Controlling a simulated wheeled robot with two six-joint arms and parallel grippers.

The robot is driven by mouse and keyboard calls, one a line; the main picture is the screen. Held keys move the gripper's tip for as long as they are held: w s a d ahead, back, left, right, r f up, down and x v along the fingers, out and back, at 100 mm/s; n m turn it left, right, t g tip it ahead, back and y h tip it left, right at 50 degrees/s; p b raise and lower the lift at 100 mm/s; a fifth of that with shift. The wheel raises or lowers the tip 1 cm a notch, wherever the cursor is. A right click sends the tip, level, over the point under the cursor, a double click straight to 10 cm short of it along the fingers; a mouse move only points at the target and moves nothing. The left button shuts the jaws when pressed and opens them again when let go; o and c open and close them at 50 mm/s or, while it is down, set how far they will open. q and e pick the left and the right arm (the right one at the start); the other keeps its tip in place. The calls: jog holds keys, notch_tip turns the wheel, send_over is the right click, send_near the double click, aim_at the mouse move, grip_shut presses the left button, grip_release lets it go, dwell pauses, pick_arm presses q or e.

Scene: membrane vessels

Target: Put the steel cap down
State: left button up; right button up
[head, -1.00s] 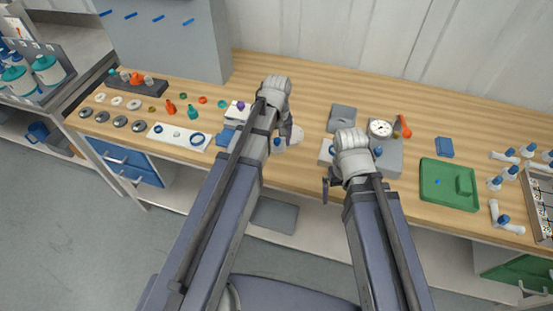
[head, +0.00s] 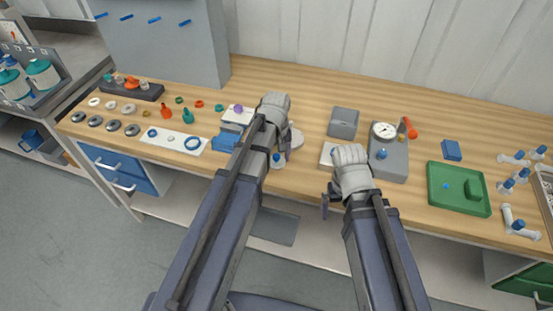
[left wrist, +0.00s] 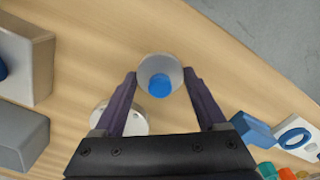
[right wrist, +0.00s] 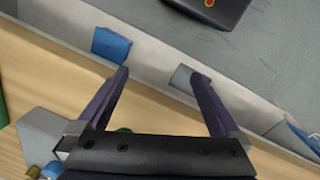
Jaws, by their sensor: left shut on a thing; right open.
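My left gripper (left wrist: 160,88) is shut on a pale grey, cup-like round piece (left wrist: 159,66) with a blue centre, apparently the steel cap. In the head view the left gripper (head: 283,157) is near the bench's front edge, with the blue-and-white piece (head: 277,161) at its fingertips. I cannot tell whether the piece touches the bench. A white round disc (left wrist: 119,118) lies beside and below it, partly behind a finger. My right gripper (head: 325,203) is open and empty over the bench's front edge; its spread fingers also show in the right wrist view (right wrist: 160,82).
A grey block with a dial (head: 384,131), a grey box (head: 343,123) and a green tray (head: 432,190) stand to the right. A blue block (head: 227,138), a white strip (head: 160,140) and several rings lie left. Bare wood lies behind my left gripper.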

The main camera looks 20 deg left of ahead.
aim_at(276, 155)
pick_arm(q)
jog(key=shift+f, duration=0.2)
jog(key=o, duration=1.5)
jog(key=shift+r, duration=0.2)
notch_tip(276, 155, up, 12)
jog(key=p, duration=1.2)
